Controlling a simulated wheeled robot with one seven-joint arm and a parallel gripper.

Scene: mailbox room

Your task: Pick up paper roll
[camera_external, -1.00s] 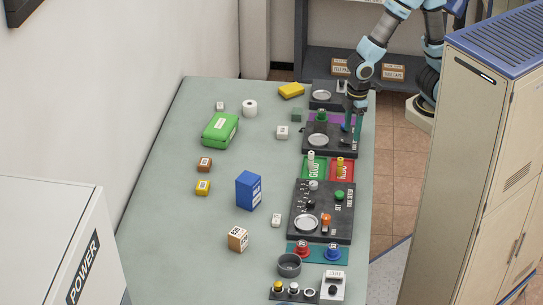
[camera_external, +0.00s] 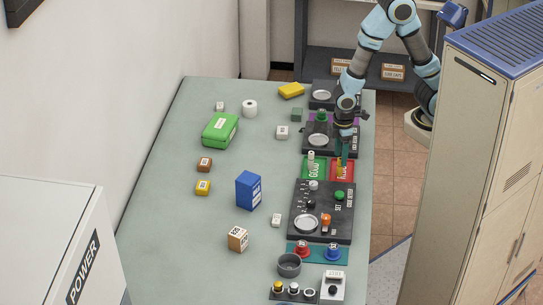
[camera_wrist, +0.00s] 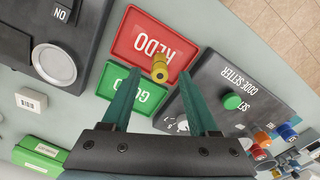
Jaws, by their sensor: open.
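A white roll with a dark hole in its top (camera_external: 249,108) stands on the far left part of the table, beside a green box; it looks like the paper roll. My gripper (camera_external: 343,156) is open and points down over the red REDO tray (camera_external: 347,178), well to the right of the white roll. In the wrist view, my gripper's green fingers (camera_wrist: 158,75) are spread, and a small yellow cylinder (camera_wrist: 160,68) on the tray edge shows between the tips.
The green box (camera_external: 220,130), a yellow block (camera_external: 291,90), a small white box (camera_external: 282,132) and a tall blue box (camera_external: 248,190) stand on the table. The black CODE SETTER panel (camera_external: 300,225) is near the trays. The table's left middle is mostly clear.

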